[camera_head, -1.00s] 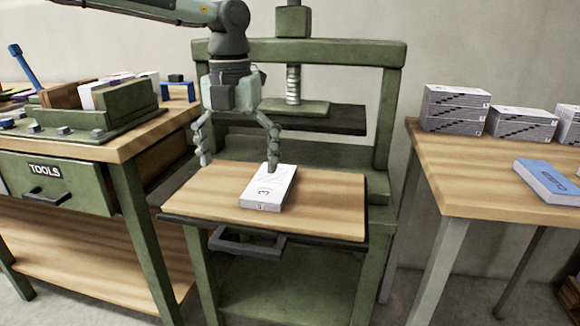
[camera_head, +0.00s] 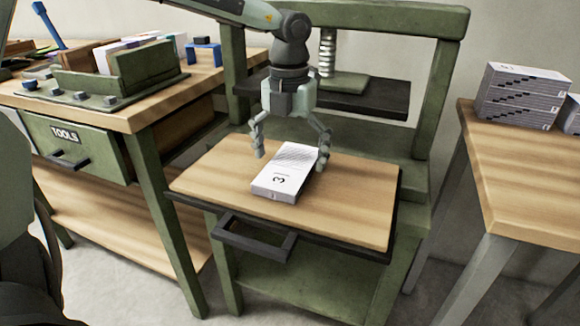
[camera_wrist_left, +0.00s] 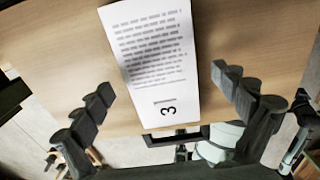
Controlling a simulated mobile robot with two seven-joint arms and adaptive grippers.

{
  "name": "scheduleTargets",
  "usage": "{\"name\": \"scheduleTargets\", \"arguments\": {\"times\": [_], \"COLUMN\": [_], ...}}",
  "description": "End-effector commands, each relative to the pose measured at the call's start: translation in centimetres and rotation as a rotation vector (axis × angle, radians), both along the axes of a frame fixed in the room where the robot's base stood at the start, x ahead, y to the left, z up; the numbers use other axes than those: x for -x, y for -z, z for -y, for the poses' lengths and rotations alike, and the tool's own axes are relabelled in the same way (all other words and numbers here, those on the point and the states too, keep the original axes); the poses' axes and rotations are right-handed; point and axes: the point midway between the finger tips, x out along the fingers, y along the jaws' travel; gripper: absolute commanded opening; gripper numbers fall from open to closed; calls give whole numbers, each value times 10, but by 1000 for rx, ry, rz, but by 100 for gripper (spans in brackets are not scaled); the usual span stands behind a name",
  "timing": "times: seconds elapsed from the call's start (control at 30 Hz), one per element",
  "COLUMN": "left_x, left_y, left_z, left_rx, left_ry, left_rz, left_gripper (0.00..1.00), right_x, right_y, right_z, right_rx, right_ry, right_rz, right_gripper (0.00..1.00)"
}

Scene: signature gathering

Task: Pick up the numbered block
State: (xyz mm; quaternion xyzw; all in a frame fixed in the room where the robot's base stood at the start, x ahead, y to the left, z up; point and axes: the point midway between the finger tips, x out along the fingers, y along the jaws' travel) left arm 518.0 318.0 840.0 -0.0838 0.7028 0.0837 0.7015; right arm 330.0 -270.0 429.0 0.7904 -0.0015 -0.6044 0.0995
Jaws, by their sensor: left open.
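The numbered block (camera_head: 284,174) is a white, flat block with a "3" and printed lines on top. It lies on the wooden board of the green press (camera_head: 350,205). My left gripper (camera_head: 290,160) hangs over the far part of the block with its fingers spread to either side. In the left wrist view the block (camera_wrist_left: 152,60) lies between the open fingers of the gripper (camera_wrist_left: 163,92), with gaps on both sides. Nothing is held.
The press's dark plate (camera_head: 385,97) and screw stand behind the gripper. A workbench with a tools drawer (camera_head: 75,150) is at left. A table at right (camera_head: 510,160) bears stacked grey blocks (camera_head: 520,95). The board around the block is clear.

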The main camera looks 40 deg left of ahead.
Motion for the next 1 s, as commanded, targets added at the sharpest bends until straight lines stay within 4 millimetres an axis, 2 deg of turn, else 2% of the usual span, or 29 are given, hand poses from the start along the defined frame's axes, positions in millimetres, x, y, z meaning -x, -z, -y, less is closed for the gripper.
{"name": "scheduleTargets", "arguments": {"times": [0.27,0.73,0.77,1.0], "left_x": [-1,0,-1,-1], "left_y": [4,4,4,3], "left_z": [0,0,0,0], "left_rx": [0,0,-1,-1], "left_ry": [1,0,1,0], "left_rz": [3,2,3,3], "left_gripper": [97,40,38,38], "right_x": [1,1,0,0], "right_y": [2,1,1,0], "right_z": [-1,-1,-2,-2], "right_rx": [-3,-4,-4,-6], "right_ry": [2,5,5,6], "right_rz": [-2,-1,-1,0], "right_gripper": [40,40,40,40]}}
